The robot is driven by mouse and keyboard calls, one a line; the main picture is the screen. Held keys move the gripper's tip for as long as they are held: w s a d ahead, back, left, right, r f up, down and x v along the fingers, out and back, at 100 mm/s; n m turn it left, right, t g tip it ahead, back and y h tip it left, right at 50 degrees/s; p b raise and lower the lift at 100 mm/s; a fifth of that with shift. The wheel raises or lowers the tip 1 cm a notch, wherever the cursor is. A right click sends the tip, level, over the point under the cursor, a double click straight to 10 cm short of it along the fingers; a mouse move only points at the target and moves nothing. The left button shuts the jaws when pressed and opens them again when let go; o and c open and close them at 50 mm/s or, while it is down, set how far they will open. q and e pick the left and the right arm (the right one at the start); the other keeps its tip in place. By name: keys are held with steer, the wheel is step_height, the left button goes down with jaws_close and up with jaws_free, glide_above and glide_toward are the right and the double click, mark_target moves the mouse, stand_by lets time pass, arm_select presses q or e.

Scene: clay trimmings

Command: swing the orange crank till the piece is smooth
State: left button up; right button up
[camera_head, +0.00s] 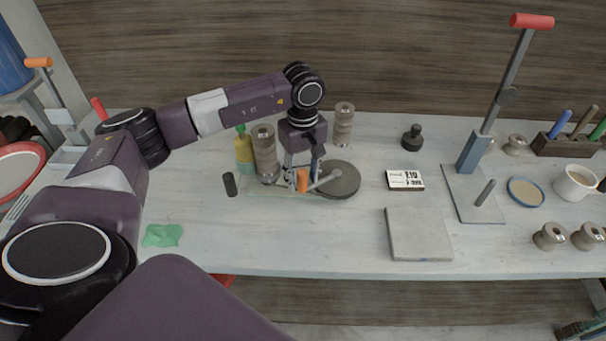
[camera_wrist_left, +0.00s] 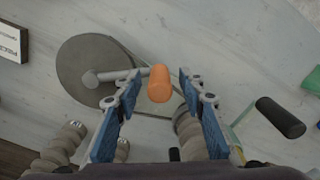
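The crank's upright orange handle (camera_head: 303,181) stands at the end of a light metal arm (camera_head: 325,180) on a round grey disc (camera_head: 343,186). In the left wrist view the orange handle (camera_wrist_left: 159,84) lies ahead of and between my fingertips, with a gap on both sides. My left gripper (camera_wrist_left: 163,80) points down over the handle and is open. In the head view the left gripper (camera_head: 303,172) partly hides the handle. I cannot make out a separate clay piece on the disc (camera_wrist_left: 85,65). My right gripper is out of view.
Stacked grey-brown spools (camera_head: 265,155) and a yellow bottle (camera_head: 243,152) stand close behind the left gripper. A dark cylinder (camera_head: 230,184) is left of the crank. A small box (camera_head: 405,180), a grey slab (camera_head: 417,235) and a red-handled lever press (camera_head: 505,85) are to the right.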

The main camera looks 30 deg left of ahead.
arm_select(q)
steer(key=shift+f, duration=0.3)
jaws_close()
stand_by(0.4)
